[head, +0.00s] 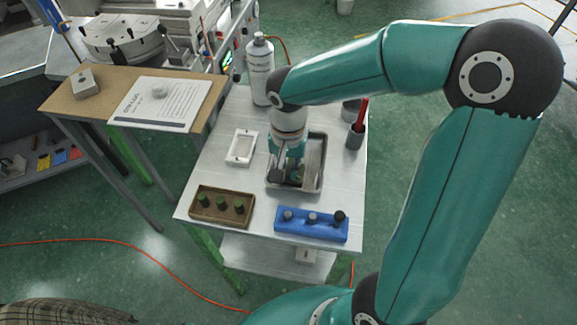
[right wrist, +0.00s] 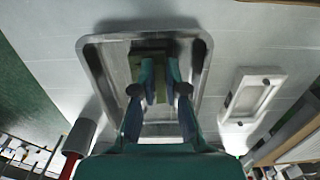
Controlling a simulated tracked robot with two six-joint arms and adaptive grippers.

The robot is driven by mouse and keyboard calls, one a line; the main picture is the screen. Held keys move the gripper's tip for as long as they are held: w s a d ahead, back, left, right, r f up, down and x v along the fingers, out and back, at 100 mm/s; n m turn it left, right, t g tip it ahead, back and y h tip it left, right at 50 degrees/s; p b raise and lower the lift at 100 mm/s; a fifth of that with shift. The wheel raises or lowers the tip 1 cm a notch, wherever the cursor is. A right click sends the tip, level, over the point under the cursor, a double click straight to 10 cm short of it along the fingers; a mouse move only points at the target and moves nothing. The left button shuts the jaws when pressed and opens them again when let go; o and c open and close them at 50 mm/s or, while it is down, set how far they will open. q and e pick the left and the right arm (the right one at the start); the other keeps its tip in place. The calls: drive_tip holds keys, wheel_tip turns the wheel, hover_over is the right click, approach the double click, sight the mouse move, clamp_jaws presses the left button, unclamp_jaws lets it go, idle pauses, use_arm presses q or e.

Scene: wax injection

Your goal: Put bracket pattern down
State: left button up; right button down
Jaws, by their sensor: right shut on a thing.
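My right gripper (head: 286,176) reaches down into a grey metal tray (head: 322,160) on the white table. It is shut on a green bracket pattern (right wrist: 150,47), which shows between and beyond the fingers in the right wrist view. The tray's rim surrounds the gripper there (right wrist: 92,62). The pattern is inside the tray's outline; whether it touches the tray floor I cannot tell. In the head view the gripper hides most of it. My left gripper is not in view.
A white frame (head: 231,160) lies left of the tray. A brown holder (head: 222,217) with green pieces and a blue block (head: 312,231) with dark knobs stand in front. A spray bottle (head: 260,70) and a cup (head: 354,140) with a red-handled tool stand near the tray.

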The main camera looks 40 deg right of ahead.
sight(288, 171)
drive_tip(key=shift+f, duration=0.1)
drive_tip(key=c, duration=1.2)
unclamp_jaws()
drive_tip(key=shift+r, duration=0.3)
wheel_tip(288, 171, up, 12)
drive_tip(key=shift+f, duration=0.15)
